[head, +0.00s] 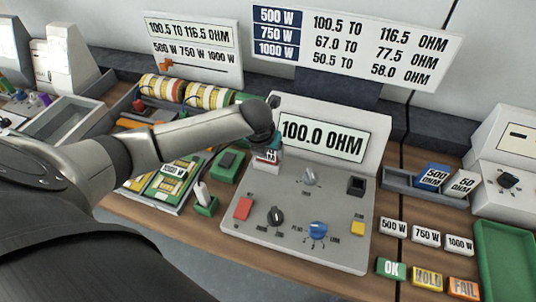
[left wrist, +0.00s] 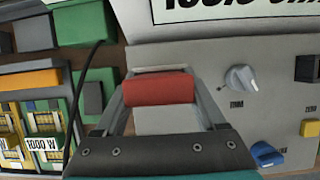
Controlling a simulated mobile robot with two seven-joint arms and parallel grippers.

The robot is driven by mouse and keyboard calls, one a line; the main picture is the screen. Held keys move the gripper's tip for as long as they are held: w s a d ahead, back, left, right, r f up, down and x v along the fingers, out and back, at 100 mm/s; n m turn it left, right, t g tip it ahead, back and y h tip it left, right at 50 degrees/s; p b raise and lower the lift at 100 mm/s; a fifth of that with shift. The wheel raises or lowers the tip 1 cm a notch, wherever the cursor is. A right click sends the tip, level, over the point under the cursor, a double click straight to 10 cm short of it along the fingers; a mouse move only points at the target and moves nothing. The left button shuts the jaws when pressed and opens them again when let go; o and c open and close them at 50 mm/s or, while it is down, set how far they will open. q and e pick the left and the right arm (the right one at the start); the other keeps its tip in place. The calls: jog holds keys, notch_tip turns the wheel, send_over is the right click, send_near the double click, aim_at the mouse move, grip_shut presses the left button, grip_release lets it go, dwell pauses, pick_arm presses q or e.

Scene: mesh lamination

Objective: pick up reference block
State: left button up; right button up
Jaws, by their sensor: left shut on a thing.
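The reference block is red in the left wrist view (left wrist: 160,88), between the two fingers of my left gripper (left wrist: 162,92). In the head view the left gripper (head: 268,143) is over the upper left of the grey tester (head: 300,215). It is shut on the block (head: 268,155), whose red and white labelled face partly shows below the fingers; the full label cannot be read. The block is at a pale slot area of the tester; whether it is seated or lifted cannot be told. The tester display (head: 322,137) reads 100.0 OHM. My right gripper is not in view.
A grey tray (head: 400,184) at the right holds a blue 500 OHM block (head: 432,177) and a white 50 OHM block (head: 462,184). OK, HOLD and FAIL tags (head: 391,268) lie at the front right. A green fixture (head: 228,167) stands left of the tester.

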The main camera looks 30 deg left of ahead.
pick_arm(q)
grip_shut()
jog(key=shift+r, duration=0.1)
